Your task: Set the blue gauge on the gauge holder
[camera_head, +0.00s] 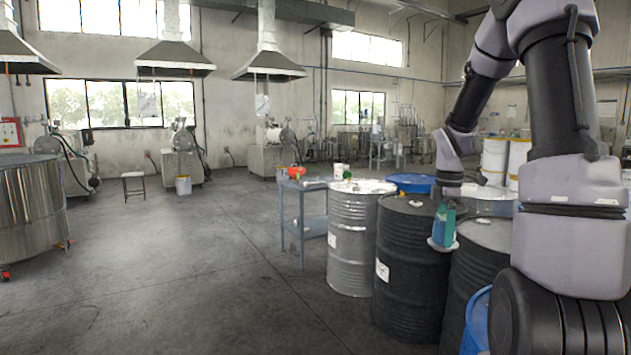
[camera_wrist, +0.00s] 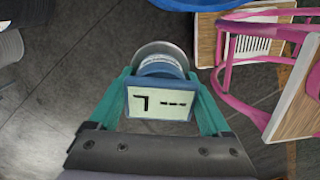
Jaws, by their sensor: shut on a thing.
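The blue gauge (camera_wrist: 160,103) has a pale rectangular display with dark marks and a round grey disc at its far end. My gripper (camera_wrist: 160,78) has teal fingers that are shut on the gauge, one on each side of its body. In the head view my gripper (camera_head: 444,230) hangs fingers down in front of the dark drums, with the pale disc of the gauge (camera_head: 441,246) at its lower end. The gauge is held clear of any surface. I cannot make out with certainty which thing is the gauge holder.
Pink frames (camera_wrist: 228,80) with wooden boards (camera_wrist: 298,92) lie right of the gauge in the wrist view. Dark drums (camera_head: 405,265) and a silver drum (camera_head: 352,245) stand close by. A blue-grey table (camera_head: 311,229) stands left of them.

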